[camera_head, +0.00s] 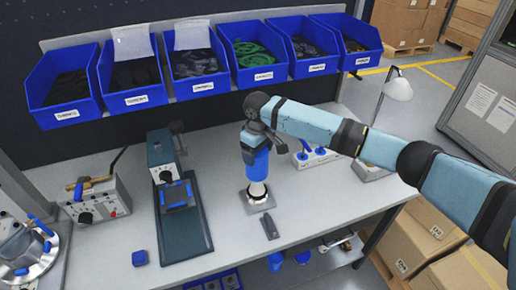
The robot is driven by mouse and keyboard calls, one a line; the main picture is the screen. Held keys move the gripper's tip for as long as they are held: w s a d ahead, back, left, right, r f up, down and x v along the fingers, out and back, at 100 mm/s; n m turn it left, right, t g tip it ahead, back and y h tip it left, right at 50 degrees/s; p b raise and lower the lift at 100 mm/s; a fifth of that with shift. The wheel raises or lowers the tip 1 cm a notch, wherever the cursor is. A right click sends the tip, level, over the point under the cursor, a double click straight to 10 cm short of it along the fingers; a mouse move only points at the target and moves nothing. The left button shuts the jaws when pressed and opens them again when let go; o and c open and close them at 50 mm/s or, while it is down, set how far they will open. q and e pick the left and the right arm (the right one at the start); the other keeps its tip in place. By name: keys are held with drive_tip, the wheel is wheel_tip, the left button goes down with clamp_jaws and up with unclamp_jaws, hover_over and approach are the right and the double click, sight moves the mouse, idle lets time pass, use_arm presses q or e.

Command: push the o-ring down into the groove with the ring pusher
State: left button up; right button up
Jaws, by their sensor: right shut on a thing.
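My right gripper (252,141) points straight down over the middle of the workbench. It is shut on a blue cylindrical tool, which looks like the ring pusher (257,166). Below the blue body is a pale, narrower section that meets a low metal housing (258,199) on the bench. The tool stands about upright over the housing. I cannot tell whether it presses on the housing or only hovers at it. The o-ring and groove cannot be made out, being too small or hidden under the tool. My left gripper is not in view.
A grey workbench (227,240) carries a green press-like fixture (185,225) left of the housing and a control box (100,201) further left. A small dark tool (269,226) lies just in front of the housing. Blue bins (255,52) line the back above the bench.

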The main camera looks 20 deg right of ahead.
drive_tip(key=shift+f, duration=0.1)
idle(0.5)
idle(0.3)
drive_tip(key=shift+f+b, duration=0.5)
drive_tip(key=shift+f, duration=1.95)
drive_tip(key=shift+p, duration=0.5)
drive_tip(key=shift+f+b, duration=0.75)
drive_tip(key=shift+f, duration=2.15)
drive_tip(key=shift+s+r, duration=0.1)
drive_tip(key=shift+r, duration=0.05)
